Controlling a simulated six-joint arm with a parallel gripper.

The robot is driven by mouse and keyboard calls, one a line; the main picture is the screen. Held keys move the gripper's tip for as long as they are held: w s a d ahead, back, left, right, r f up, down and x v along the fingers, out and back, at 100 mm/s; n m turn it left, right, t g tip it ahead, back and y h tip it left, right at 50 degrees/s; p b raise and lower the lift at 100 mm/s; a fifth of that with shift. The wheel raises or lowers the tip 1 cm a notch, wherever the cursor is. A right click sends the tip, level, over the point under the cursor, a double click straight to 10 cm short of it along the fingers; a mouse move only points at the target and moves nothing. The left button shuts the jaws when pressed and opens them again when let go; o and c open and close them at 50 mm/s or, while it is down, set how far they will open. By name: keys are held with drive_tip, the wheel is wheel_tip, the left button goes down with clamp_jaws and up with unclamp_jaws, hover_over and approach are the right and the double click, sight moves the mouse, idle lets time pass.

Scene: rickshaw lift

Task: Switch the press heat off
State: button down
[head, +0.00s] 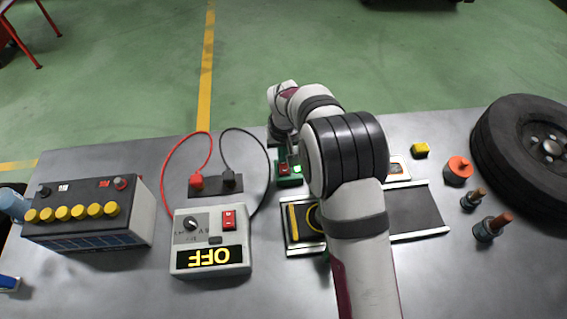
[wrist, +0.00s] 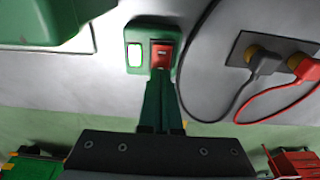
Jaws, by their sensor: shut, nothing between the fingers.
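A small green switch box (head: 289,181) sits on the grey bench, left of my arm's elbow in the head view. It has a red rocker (head: 284,168) and a lit green lamp (head: 297,169). In the wrist view the box (wrist: 133,32) shows its bright lamp (wrist: 135,55) beside the red rocker (wrist: 162,53). My gripper (wrist: 159,77) is shut and empty, its fingertips at the rocker's lower edge in that view. I cannot tell whether they touch it. In the head view my arm hides part of the bench near the box.
A charger (head: 183,260) with its own red switch and an upside-down OFF display stands left. A battery (head: 85,240) is farther left. Cables run from a socket plate (head: 205,186). A railed plate (head: 418,212) lies partly under my arm; a tyre (head: 500,130) is at right.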

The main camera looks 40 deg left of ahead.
drive_tip(key=shift+f, duration=0.2)
drive_tip(key=shift+r, duration=3.5)
